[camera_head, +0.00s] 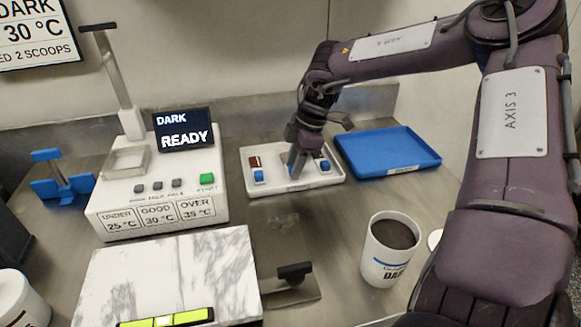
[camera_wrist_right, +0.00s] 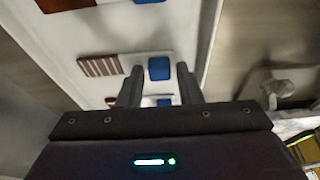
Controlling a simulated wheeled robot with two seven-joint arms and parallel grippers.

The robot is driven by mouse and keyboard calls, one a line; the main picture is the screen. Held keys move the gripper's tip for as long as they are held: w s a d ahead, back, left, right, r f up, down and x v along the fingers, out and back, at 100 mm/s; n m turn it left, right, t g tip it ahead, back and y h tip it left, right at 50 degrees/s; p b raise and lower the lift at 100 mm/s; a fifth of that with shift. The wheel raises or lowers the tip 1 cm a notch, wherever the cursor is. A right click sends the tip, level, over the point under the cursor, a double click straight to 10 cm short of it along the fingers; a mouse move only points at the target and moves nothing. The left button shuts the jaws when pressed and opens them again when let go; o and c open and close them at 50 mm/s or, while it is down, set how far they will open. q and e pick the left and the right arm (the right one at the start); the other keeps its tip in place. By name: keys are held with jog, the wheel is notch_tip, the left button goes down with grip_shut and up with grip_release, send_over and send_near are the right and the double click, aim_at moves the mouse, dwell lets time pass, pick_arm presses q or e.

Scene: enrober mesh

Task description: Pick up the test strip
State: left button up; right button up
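Several test strips lie in a white tray (camera_head: 250,187), each with a brown end and a blue tab. In the head view, the left strip's blue tab (camera_head: 258,176) and the right strip's blue tab (camera_head: 325,166) show. My right gripper (camera_head: 295,170) is over the tray's middle and hides much of what lies there. In the right wrist view its fingers (camera_wrist_right: 160,72) are apart, with a blue tab (camera_wrist_right: 159,67) showing between the tips and clear gaps either side. A striped brown end (camera_wrist_right: 100,66) lies left of that tab. Whether the fingers touch the tab cannot be told. My left gripper is out of view.
An empty blue tray (camera_head: 388,150) stands right of the white tray. A tester with a "DARK READY" screen (camera_head: 184,130) stands left. A cup of dark contents (camera_head: 390,248) and a marble slab (camera_head: 165,275) are in front. Some bare steel counter lies between.

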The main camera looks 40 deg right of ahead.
grip_shut()
